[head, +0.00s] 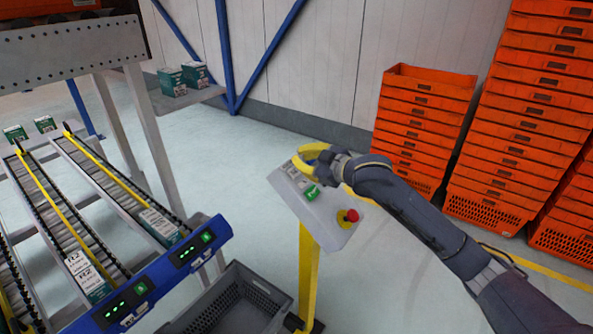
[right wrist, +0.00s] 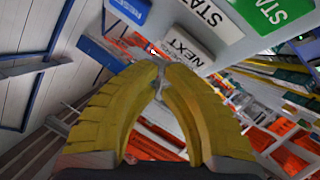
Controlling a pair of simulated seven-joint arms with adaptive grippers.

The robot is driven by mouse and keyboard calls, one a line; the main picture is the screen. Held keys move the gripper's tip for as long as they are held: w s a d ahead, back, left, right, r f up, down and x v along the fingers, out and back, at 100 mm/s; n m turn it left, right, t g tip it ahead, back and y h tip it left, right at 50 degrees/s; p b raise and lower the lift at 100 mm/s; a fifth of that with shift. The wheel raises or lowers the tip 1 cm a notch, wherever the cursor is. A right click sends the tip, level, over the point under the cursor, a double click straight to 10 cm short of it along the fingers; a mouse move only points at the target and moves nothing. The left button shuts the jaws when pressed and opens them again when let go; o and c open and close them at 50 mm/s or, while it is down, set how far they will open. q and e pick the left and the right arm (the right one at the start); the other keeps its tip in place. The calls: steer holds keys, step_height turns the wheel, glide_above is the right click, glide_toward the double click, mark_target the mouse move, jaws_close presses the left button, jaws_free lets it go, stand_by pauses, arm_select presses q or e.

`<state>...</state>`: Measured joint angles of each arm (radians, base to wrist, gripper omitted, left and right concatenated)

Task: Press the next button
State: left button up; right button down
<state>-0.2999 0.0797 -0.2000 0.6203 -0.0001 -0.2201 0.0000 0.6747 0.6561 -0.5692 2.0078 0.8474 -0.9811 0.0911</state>
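The control panel (head: 325,212) is a grey sloped box on a yellow post (head: 309,262). In the right wrist view a white button labelled NEXT (right wrist: 184,48) sits near the panel's edge, just beyond my fingertips; whether they touch it I cannot tell. White START and green START labels show beside it. My right gripper (head: 300,160) is over the far left end of the panel in the head view, partly covering it. Its yellow fingers (right wrist: 160,70) meet at the tips in the right wrist view, with nothing between them. My left gripper is not in view.
A red emergency knob (head: 351,215) is on the panel's near right corner. Stacked orange totes (head: 425,110) stand behind and right of my right arm. Roller lanes with boxes and a blue rail (head: 150,282) are at left. A grey crate (head: 262,285) sits below.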

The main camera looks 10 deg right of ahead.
steer(key=shift+f, duration=0.1)
stand_by(0.6)
steer(key=shift+w+a+f, duration=0.2)
steer(key=shift+f, duration=0.05)
steer(key=shift+w+a+f, duration=0.2)
steer(key=shift+w+f, duration=0.05)
steer(key=shift+f, duration=0.15)
stand_by(1.0)
steer(key=shift+s+d+r, duration=0.1)
steer(key=shift+r, duration=0.05)
steer(key=shift+s+d+r, duration=0.3)
steer(key=shift+s+r, duration=0.05)
steer(key=shift+r, duration=0.25)
step_height(320, 180, up, 5)
steer(key=s+d, duration=0.2)
steer(key=s, duration=0.1)
steer(key=shift+d+f, duration=0.2)
steer(key=shift+d, duration=0.1)
stand_by(0.4)
stand_by(0.5)
